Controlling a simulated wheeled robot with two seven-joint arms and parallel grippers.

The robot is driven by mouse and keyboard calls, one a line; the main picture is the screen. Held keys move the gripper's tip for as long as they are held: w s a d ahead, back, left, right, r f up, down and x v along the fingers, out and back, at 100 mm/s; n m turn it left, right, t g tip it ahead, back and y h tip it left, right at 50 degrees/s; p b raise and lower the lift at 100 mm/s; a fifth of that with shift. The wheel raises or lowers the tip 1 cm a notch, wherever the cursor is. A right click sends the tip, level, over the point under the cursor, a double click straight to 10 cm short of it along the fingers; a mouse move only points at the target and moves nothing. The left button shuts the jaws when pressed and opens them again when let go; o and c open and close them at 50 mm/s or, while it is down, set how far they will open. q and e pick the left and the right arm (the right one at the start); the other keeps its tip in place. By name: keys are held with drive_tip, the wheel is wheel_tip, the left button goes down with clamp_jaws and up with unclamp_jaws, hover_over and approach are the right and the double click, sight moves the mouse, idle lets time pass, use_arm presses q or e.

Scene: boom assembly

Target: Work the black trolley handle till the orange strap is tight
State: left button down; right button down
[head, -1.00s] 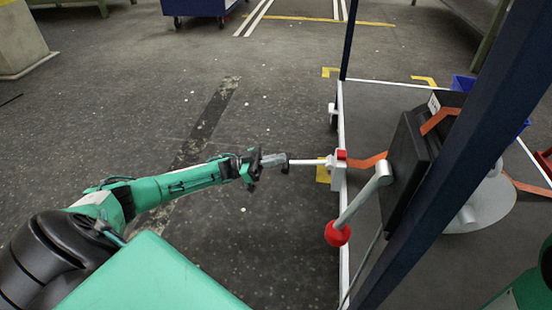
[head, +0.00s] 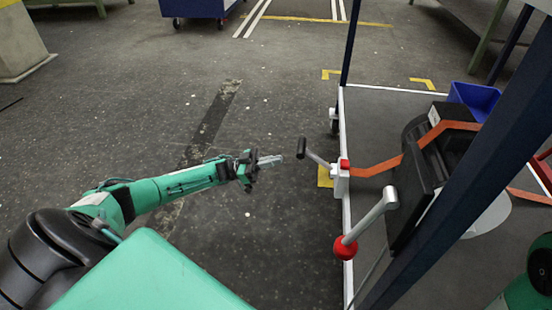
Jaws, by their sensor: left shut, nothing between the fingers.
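The black handle (head: 301,148) sits at the end of a grey crank arm that slants up and left from a small white ratchet box with a red top (head: 342,171) on the trolley's edge. The orange strap (head: 376,168) runs from this box to the right, up over a black machine (head: 425,150) and down its far side. The strap looks fairly straight near the box. My left gripper (head: 276,160) is shut and empty, just left of the black handle with a small gap. My right gripper is not in view; only a green piece of my right arm shows at the lower right edge.
A grey lever with a red ball (head: 345,247) sticks out from the machine toward the trolley's near side. A dark blue post (head: 440,190) crosses the right side. A blue bin (head: 474,97) stands behind the machine. The floor (head: 270,90) left of the trolley is clear.

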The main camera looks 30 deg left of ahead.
use_arm(q)
drive_tip(key=f+v, duration=0.1)
drive_tip(key=v, duration=0.7)
drive_tip(key=shift+w+d+f+p, duration=0.15)
drive_tip(key=shift+d+f+p, duration=0.2)
drive_tip(key=shift+f, duration=0.1)
